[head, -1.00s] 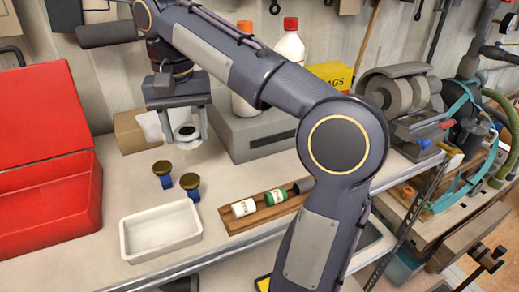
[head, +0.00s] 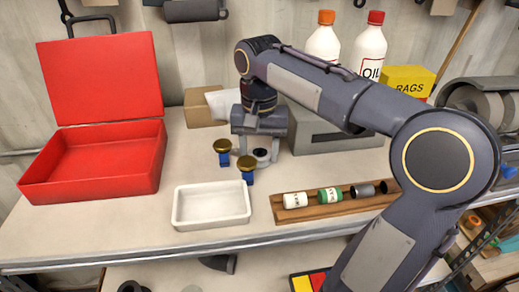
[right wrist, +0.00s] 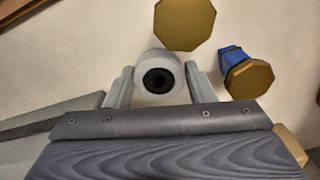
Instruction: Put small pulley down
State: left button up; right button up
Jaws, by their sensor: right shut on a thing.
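The small pulley (head: 262,155) is a pale grey round piece with a dark centre hole. My right gripper (head: 259,150) is shut on it, low over the bench top beside two brass-topped blue pieces. In the right wrist view the pulley (right wrist: 160,78) sits between the two grey fingers (right wrist: 160,86). I cannot tell whether it touches the bench. My left gripper is not in view.
The brass-topped pieces (head: 247,168) stand close left of the gripper. A white tray (head: 211,219) is in front, and a wooden rack (head: 335,207) with small cylinders lies to the right. An open red box (head: 95,180) stands left. A grey block (head: 330,140) is behind right.

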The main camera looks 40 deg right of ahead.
jog(key=o, duration=1)
jog(key=shift+f, duration=0.1)
jog(key=shift+o, duration=0.2)
